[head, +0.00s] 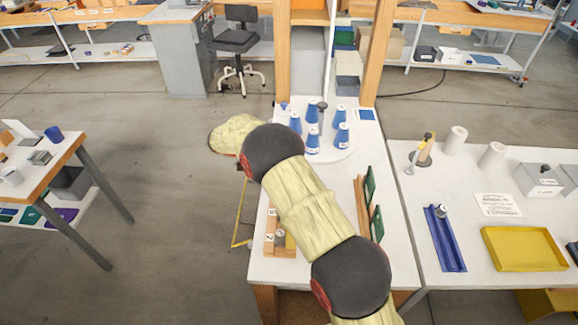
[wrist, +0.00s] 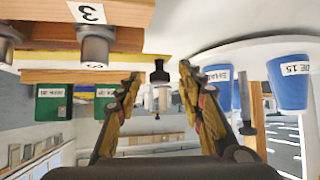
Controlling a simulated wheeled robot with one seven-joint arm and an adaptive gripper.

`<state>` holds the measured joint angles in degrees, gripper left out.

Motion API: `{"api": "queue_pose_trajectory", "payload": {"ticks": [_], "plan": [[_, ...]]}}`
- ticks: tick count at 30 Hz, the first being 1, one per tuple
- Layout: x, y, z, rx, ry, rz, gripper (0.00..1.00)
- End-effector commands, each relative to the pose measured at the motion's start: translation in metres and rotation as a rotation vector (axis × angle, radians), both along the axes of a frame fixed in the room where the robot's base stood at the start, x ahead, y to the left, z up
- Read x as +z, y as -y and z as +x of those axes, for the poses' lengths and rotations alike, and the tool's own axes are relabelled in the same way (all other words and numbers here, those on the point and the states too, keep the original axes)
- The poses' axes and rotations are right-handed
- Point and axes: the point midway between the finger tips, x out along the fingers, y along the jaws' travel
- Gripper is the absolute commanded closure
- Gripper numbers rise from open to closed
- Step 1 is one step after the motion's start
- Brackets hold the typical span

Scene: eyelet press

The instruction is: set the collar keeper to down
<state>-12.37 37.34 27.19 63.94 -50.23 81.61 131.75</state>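My gripper (wrist: 160,82) is open in the wrist view, its two fingers wide apart. That view looks upside down. A black knob-like piece (wrist: 159,74) on a short stem shows between the fingertips, apparently beyond them and touching neither finger. I cannot tell whether this is the collar keeper or which position it is in. A wooden block (wrist: 125,12) with a "3" label and grey cylinders (wrist: 96,45) is at the upper left. The block also shows in the head view (head: 270,243), partly behind my arm. My gripper is hidden by my arm there.
Several labelled blue cones (head: 313,142) stand on a white round plate (head: 338,155) around a dark-topped post (head: 322,108). Green panels (head: 377,222) stand right of my arm. A yellow tray (head: 522,250) and blue channel (head: 445,240) lie on the right table.

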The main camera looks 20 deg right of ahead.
Motion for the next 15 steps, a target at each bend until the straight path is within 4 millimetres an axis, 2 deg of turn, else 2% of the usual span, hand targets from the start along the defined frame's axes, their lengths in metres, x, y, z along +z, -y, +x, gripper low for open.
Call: {"api": "queue_pose_trajectory", "payload": {"ticks": [8, 11, 15], "plan": [[0.001, -0.001, 0.0, 0.0, 0.0, 0.0, 0.61], [0.005, -0.008, 0.002, 0.001, 0.002, 0.001, 0.61], [0.018, -0.026, 0.004, 0.002, 0.002, 0.001, 0.61]]}}
